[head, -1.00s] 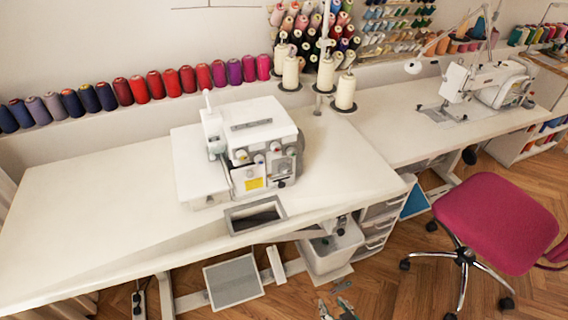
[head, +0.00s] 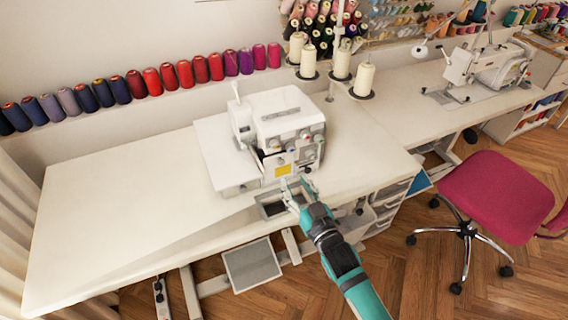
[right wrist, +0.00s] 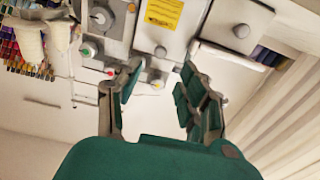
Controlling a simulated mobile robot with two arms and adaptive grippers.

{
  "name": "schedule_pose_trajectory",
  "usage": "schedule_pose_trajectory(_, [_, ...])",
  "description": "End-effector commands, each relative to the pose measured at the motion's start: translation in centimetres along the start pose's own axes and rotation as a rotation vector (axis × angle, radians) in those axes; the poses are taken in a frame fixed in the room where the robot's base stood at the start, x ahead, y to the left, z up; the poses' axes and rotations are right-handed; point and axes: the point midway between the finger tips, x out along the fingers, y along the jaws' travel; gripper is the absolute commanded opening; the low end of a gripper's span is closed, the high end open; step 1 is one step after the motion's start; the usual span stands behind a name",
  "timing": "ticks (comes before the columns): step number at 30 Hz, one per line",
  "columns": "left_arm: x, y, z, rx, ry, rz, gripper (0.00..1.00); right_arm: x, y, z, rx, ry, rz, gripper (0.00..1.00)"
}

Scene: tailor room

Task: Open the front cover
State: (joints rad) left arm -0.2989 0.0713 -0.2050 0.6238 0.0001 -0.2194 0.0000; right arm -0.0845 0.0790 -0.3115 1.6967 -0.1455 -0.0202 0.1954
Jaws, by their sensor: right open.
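A white overlock sewing machine (head: 272,118) stands on the white table. Its front cover (head: 272,172), with a yellow label, faces the table's front edge. The cover and label also show at the top of the right wrist view (right wrist: 160,36). My right gripper (head: 292,188) is just in front of the cover's lower part, over the table's front cutout. In the right wrist view, its two fingers (right wrist: 158,88) are spread with nothing between them. Contact with the cover cannot be told. My left gripper is not in view.
A framed cutout (head: 270,207) lies in the tabletop below the machine. Thread cones (head: 341,63) stand behind it, and spools line the wall. A pink chair (head: 497,190) stands at the right. The table's left half (head: 120,210) is clear.

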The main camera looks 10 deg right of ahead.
Motion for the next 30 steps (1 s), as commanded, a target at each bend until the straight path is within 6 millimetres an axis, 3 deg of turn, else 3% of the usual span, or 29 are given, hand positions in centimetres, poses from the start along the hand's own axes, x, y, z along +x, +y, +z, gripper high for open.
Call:
schedule_pose_trajectory(3, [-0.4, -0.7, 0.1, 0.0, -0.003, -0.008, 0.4, 2.8, 0.0, -0.2, -0.001, 0.001, 0.0, 0.41])
schedule_pose_trajectory(10, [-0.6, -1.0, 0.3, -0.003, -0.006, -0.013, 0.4, 6.5, 0.0, 0.0, -0.001, 0.0, 0.0, 0.41])
schedule_pose_trajectory(15, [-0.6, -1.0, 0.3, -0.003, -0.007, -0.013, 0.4, 7.7, 0.0, 0.0, -0.001, -0.001, 0.0, 0.41])
schedule_pose_trajectory(24, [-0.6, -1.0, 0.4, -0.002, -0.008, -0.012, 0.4, 7.9, 0.0, 0.1, -0.001, -0.002, 0.0, 0.41])
schedule_pose_trajectory(30, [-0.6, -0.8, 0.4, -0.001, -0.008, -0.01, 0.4, 7.9, 0.0, 0.1, -0.001, -0.001, 0.0, 0.16])
